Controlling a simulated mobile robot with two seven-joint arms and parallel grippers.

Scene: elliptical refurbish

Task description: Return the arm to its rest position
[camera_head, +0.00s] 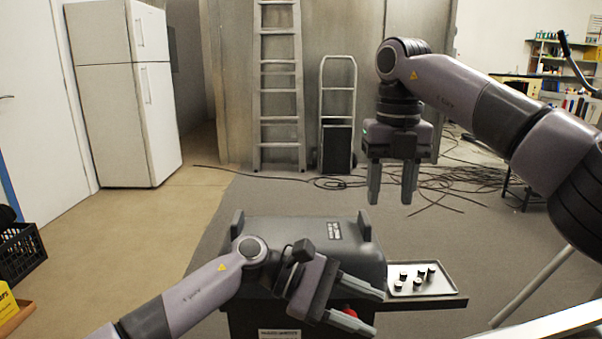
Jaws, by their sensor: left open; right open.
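My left gripper (362,304) is low in the head view, in front of the dark grey machine (300,243). Its fingers are open and point right, with a small red part (349,312) seen between them. I cannot tell whether that red part belongs to the machine. My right gripper (391,186) hangs fingers down, higher up and to the right, above and behind the machine's right end. Its fingers are open with nothing between them. The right arm reaches in from the right edge.
A tray (443,290) with several small light pieces sits on a shelf at the machine's right side. A ladder (278,90), a hand truck (337,120) and tangled cables (455,178) are behind. A white fridge (122,90) stands at left.

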